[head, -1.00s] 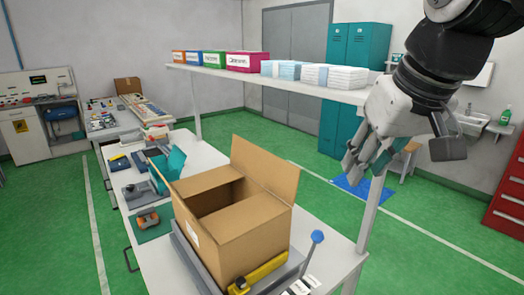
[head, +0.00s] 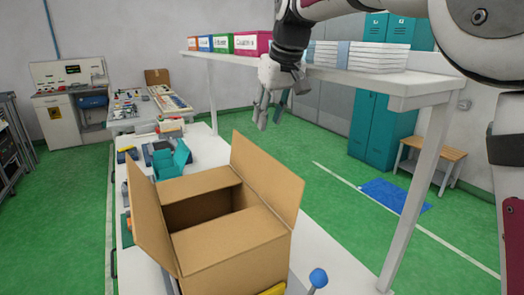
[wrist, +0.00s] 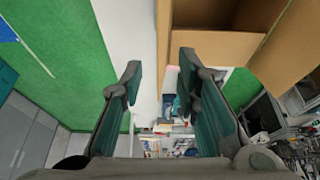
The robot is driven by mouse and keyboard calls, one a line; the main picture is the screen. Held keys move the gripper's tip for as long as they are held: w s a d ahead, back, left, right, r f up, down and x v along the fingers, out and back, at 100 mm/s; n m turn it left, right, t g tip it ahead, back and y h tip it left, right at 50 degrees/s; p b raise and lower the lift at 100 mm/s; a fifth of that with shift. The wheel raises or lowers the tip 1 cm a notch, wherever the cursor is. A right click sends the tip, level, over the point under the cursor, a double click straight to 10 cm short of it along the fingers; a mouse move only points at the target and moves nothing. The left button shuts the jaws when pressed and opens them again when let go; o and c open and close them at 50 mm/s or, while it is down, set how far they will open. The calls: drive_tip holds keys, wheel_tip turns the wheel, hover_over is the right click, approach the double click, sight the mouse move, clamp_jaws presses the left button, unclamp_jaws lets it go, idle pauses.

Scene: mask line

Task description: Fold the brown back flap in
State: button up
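The open brown cardboard box (head: 238,262) stands on the white bench. One flap (head: 268,180) rises upright on its right side, and another (head: 150,215) stands up on its left. The near flap (head: 228,237) and the far flap (head: 200,184) lie inward, with a dark gap between them. I cannot tell which one the task calls back. My gripper (head: 268,112) is open and empty, above and beyond the right flap, apart from the box. In the wrist view its fingers (wrist: 160,65) are spread, with the box (wrist: 212,45) at the upper right.
A white shelf (head: 425,88) with colored cartons and white mask stacks runs close behind my gripper. Its white post (head: 415,200) stands right of the box. Teal trays (head: 172,162) lie on the bench beyond the box. A blue-knobbed lever (head: 318,278) stands in front.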

sight(260, 151)
drive_tip(key=p+x, duration=0.1)
drive_tip(key=x, duration=1.1)
drive_tip(key=shift+s+d, duration=0.1)
drive_tip(key=shift+c, duration=0.5)
